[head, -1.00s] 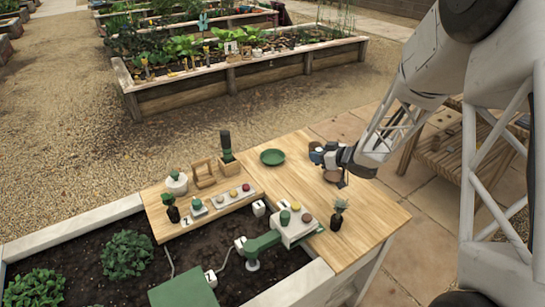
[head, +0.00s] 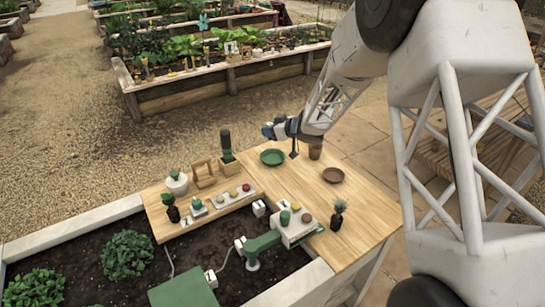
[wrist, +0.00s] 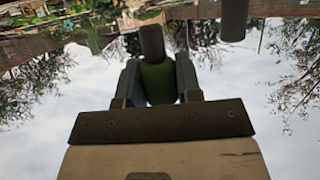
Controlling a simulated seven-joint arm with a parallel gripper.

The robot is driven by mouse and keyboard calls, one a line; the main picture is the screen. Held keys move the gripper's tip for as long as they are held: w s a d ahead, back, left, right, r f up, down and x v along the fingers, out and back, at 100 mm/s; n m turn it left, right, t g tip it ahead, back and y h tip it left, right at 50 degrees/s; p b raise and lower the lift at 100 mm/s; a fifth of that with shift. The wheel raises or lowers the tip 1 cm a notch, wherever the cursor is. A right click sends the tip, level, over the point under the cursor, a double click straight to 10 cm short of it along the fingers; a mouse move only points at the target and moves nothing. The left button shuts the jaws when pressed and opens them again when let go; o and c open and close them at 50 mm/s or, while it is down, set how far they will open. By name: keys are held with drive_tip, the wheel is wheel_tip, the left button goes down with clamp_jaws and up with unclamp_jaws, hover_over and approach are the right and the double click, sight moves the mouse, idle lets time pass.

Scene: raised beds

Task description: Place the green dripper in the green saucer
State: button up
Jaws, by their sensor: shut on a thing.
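My gripper (head: 268,130) is above the far part of the wooden table, pointing left, up and behind the green saucer. In the wrist view my gripper's two fingers (wrist: 158,72) are shut on the green dripper (wrist: 157,84), a dark green body with a dark grey end (wrist: 152,42). In the head view the held dripper is too small to tell from the fingers. The green saucer (head: 272,157) lies flat and empty on the table, below my gripper and apart from it.
The middle of the table is clear.

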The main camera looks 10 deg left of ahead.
hover_over(270, 164)
drive_tip(key=shift+w+f, duration=0.2)
drive_tip(key=shift+f, duration=1.4)
drive_tip(key=shift+w+f, duration=0.15)
drive_tip(key=shift+f, duration=1.4)
drive_tip(key=shift+f, duration=0.1)
drive_tip(key=shift+f, duration=1.75)
drive_tip(key=shift+f, duration=0.5)
